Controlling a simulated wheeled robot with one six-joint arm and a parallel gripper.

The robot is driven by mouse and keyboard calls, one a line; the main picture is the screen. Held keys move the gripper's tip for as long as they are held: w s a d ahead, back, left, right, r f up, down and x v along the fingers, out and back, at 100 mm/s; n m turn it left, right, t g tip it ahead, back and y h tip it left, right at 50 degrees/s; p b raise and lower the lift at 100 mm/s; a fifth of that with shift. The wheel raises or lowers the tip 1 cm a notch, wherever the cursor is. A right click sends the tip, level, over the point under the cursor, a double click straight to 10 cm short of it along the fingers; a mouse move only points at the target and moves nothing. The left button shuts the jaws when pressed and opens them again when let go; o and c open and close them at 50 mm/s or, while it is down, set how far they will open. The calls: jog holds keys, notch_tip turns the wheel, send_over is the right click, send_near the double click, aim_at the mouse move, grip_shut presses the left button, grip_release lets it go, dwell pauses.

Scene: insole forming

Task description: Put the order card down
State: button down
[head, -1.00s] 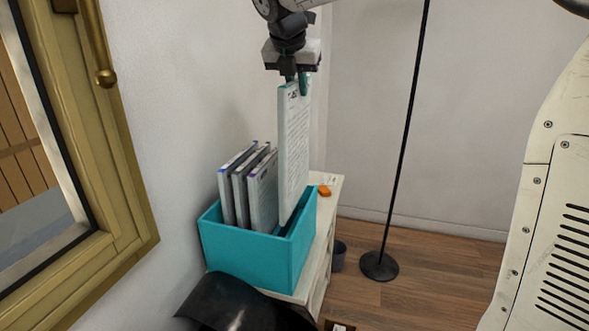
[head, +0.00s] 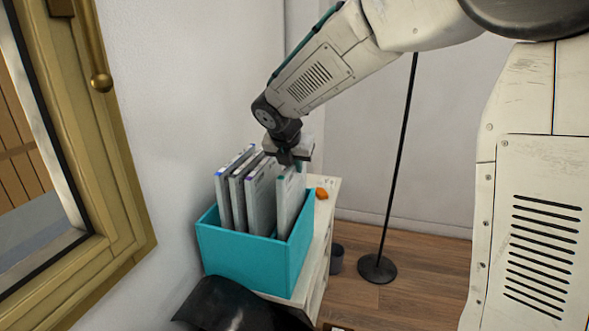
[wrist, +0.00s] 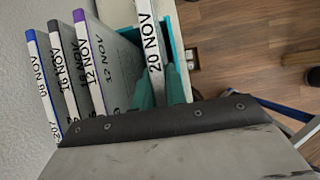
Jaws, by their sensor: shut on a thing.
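The order card (head: 286,204) is a thin white board standing upright inside the teal box (head: 248,260), at its right side. In the wrist view its edge (wrist: 151,38) reads "20 NOV". My gripper (head: 291,164) is shut on the card's top edge, just above the box. In the wrist view a teal finger shows beside the card, and the gripper's body hides its near end. Several similar cards (head: 238,195) stand in the left part of the box, apart from the held one. The card's bottom is hidden by the box wall.
The box stands on a pale cabinet (head: 317,267) against the white wall. A small orange object (head: 321,193) lies behind the box. A gold-framed window (head: 112,215) is at left, a black pole (head: 399,170) at right. A dark curved object (head: 232,305) is in front.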

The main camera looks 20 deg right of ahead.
jog(key=shift+f, duration=0.75)
jog(key=c, duration=1.4)
grip_release()
jog(key=shift+c, duration=0.2)
